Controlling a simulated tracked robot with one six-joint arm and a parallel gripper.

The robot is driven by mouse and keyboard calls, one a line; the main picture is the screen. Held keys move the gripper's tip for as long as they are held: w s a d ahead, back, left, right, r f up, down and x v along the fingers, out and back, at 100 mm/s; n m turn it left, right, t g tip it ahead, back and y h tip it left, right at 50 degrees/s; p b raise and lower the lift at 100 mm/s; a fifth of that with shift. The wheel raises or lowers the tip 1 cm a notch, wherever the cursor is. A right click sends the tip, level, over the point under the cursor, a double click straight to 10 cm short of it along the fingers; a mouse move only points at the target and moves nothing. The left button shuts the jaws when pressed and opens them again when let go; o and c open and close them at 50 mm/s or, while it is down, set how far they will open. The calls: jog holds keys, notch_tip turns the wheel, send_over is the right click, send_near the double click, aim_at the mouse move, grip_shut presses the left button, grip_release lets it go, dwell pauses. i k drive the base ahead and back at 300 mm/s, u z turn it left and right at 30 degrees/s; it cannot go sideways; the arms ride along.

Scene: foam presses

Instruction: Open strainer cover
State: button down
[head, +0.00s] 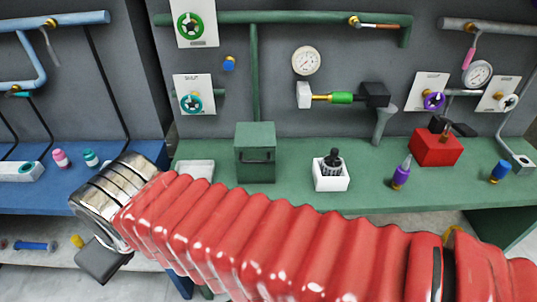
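A green box (255,150) with a dark handle on its front stands on the green bench, left of the picture's middle. It looks like the strainer housing, but no label shows. Its front and top look closed. My red ribbed arm crosses the foreground and ends in a chrome wrist at the left. A dark block below the wrist looks like part of my gripper (103,260). It is left of the box and lower in the picture, apart from it. Its fingertips cannot be made out, so neither its opening nor any hold shows.
On the green bench (300,187) stand a white tray (195,170), a white holder (331,176) with a black part, a purple-tipped bottle (401,174) and a red box (436,147). Pipes, valves and a gauge (306,61) line the wall. A blue bench (40,193) is at left.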

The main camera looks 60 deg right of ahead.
aim_at(254, 143)
jog(key=z, duration=1.1)
jog(key=k, duration=1.1)
jog(key=z, duration=0.55)
jog(key=i, duration=1.05)
jog(key=u, duration=0.05)
